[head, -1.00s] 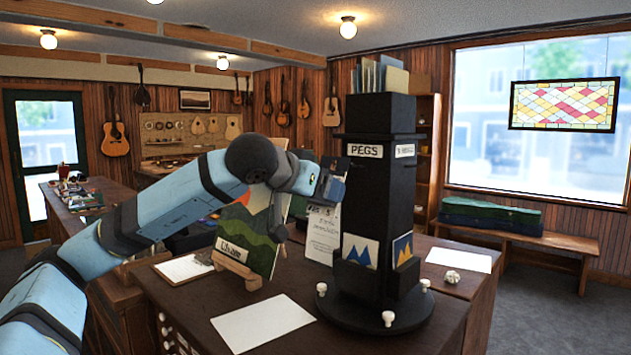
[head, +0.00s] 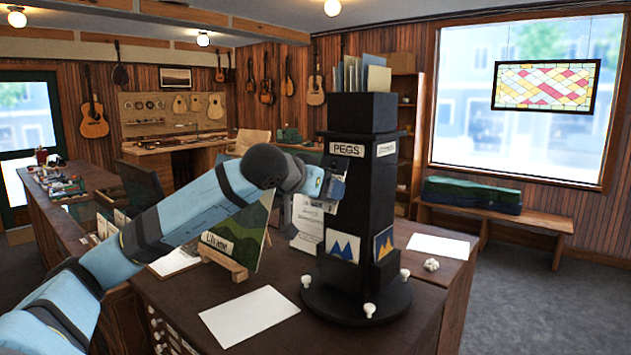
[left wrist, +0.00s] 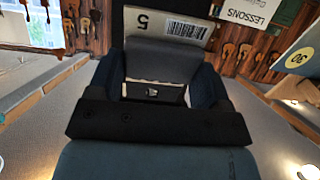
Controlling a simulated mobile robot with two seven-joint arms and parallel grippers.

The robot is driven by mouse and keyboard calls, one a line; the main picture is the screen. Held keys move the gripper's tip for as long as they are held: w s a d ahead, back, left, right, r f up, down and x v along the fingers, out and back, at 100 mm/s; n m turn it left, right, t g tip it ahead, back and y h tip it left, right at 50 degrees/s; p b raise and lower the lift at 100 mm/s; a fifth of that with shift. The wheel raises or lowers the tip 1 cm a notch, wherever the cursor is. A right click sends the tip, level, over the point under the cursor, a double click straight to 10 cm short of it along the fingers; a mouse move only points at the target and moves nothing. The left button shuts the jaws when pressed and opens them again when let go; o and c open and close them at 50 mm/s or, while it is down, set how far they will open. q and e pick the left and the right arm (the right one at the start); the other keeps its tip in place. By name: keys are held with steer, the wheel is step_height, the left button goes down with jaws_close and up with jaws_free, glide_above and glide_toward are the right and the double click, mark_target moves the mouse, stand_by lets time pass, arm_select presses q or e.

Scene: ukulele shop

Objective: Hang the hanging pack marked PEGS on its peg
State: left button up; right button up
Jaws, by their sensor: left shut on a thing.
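A black display tower (head: 366,115) stands on the dark counter, with a white PEGS label (head: 347,150) high on its left face. My left gripper (head: 333,190) is at that face, below the label, and covers part of it. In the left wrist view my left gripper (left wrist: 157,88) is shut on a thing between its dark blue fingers. A pale card with a barcode and a 5 (left wrist: 168,24) shows just beyond the fingers. The pack's PEGS mark is not visible, and the head view mostly hides the pack. The peg is hidden, so I cannot tell whether they touch. My right gripper is not in view.
A white printed sheet (head: 307,220) and a green picture on a small easel (head: 236,238) stand left of the tower. White paper (head: 249,315) lies in front. White knobs (head: 369,310) ring the round base. Another paper (head: 438,246) lies at right.

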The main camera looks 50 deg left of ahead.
arm_select(q)
steer(key=shift+w+p, duration=0.65)
steer(key=shift+w, duration=0.15)
steer(key=shift+w+a+f, duration=0.1)
steer(key=shift+w+f, duration=0.25)
steer(key=shift+w, duration=0.1)
steer(key=shift+w+f, duration=0.1)
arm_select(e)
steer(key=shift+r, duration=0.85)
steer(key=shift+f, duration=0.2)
arm_select(q)
steer(key=o, duration=1)
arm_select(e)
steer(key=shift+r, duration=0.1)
